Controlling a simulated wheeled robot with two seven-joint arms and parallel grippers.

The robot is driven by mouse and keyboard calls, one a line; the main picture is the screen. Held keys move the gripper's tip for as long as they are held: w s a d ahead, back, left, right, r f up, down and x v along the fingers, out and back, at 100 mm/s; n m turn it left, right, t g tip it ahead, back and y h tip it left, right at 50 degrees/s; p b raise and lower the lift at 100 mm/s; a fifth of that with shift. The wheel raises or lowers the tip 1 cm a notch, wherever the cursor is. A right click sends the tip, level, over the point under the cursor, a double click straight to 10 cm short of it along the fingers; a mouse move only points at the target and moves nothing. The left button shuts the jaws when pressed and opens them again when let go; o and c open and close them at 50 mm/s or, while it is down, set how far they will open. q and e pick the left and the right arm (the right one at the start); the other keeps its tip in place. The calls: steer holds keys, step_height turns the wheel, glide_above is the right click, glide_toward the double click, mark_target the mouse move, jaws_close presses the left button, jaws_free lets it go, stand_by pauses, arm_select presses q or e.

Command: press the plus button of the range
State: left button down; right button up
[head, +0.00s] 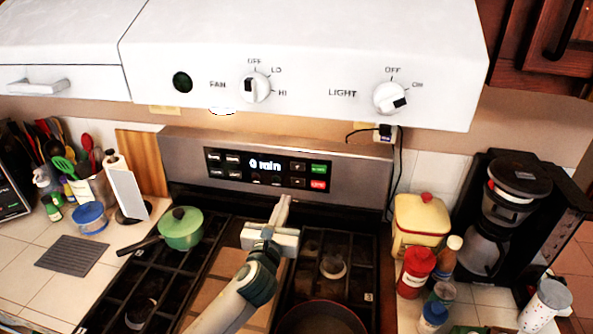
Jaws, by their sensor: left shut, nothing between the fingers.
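The range's control panel (268,170) is on the upright metal backsplash behind the cooktop. Its display (265,165) appears to read "0 min". Right of the display are two small dark buttons, an upper one (297,167) and a lower one (297,181). Their symbols are too small to tell which is the plus. Further right are a green button (319,169) and a red button (318,184). My left gripper (285,200) is shut and empty, its fingertips pointing up toward the panel, just below the buttons in the picture. I cannot tell whether it touches the range.
A green lidded pot (181,228) stands on the cooktop left of my left gripper. A dark reddish pan (320,318) is at the front right. The white hood (300,60) overhangs the panel. A yellow canister (420,220) and coffee maker (500,215) stand on the right counter.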

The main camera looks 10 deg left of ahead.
arm_select(q)
steer(key=shift+s+r, duration=0.1)
steer(key=shift+s, duration=0.05)
steer(key=b, duration=0.9)
glide_toward(297, 167)
steer(key=w, duration=0.5)
steer(key=shift+w, duration=0.7)
